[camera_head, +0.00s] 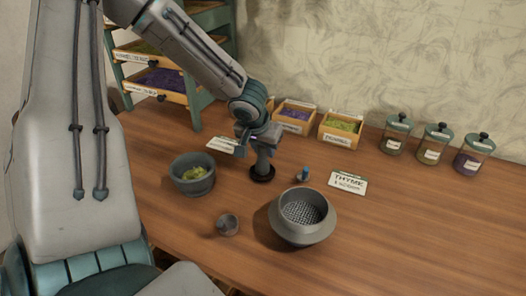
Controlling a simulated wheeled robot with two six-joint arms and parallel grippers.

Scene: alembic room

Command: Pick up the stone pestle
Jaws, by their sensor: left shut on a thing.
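The stone pestle (263,162) is grey and stands upright, its foot at a round black base (262,175) on the wooden table. I cannot tell whether it touches that base. My left gripper (259,141) comes down from above and is shut on the pestle's upper part, hiding its top. A grey stone mortar (193,187) with green herbs in it stands to the left of the pestle. My right gripper is not in view.
A grey sieve bowl (302,234), a small grey cup (228,226) and a small blue item (303,174) stand nearby. A thyme card (347,183), two herb boxes (338,138), several lidded jars (433,144) and a drawer rack (192,82) stand behind. The table's right front is clear.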

